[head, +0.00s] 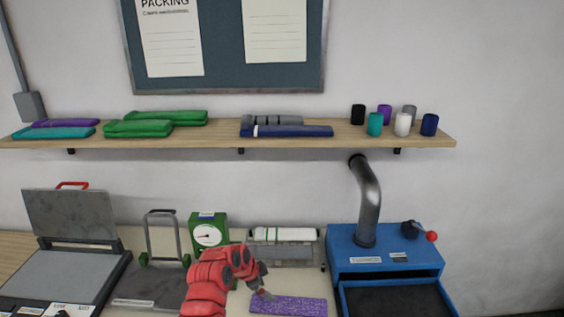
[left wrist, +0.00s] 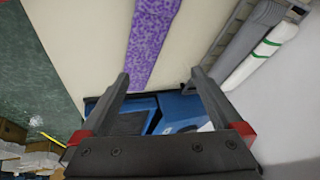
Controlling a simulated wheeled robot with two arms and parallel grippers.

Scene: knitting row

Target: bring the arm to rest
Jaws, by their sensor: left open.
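My left arm is red and reaches up from the bottom of the head view. Its gripper (head: 262,295) is at the left end of a purple patterned knitted strip (head: 292,306) lying on the pale bench. In the left wrist view the two dark fingers of my left gripper (left wrist: 158,95) are spread with nothing between them. The purple strip (left wrist: 152,40) lies beyond the fingertips there, apart from them. My right gripper is in neither view.
A blue machine (head: 385,262) with a steel pipe stands right of the strip. A white roll in a holder (head: 285,234), a green scale (head: 208,232) and an open press (head: 70,216) line the bench. A shelf (head: 215,139) with folded knits and several cups hangs above.

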